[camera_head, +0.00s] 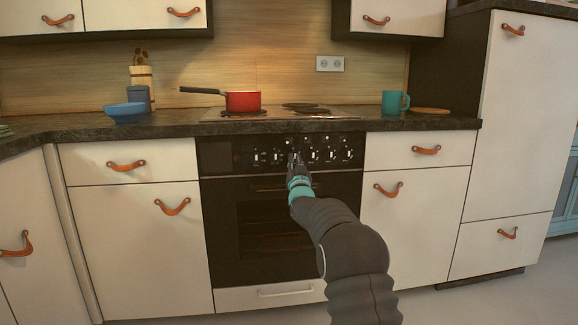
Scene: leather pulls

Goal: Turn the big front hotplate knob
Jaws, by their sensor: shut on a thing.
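The stove's black control panel (228,156) runs across its front, above the oven door, with a row of several small knobs. My gripper (294,158) is up against the panel near its middle, shut on a knob there. The gripped knob is hidden behind the fingers, so I cannot tell its size or angle. Other knobs show uncovered on both sides, such as a right-hand knob (347,155). The hotplates (303,108) lie on the cooktop above.
A red saucepan (243,101) stands on the cooktop, its handle pointing left. A blue bowl (124,112) is on the left counter; a teal mug (394,102) and an orange plate (430,111) are on the right. The oven handle (262,188) sticks out just below the panel.

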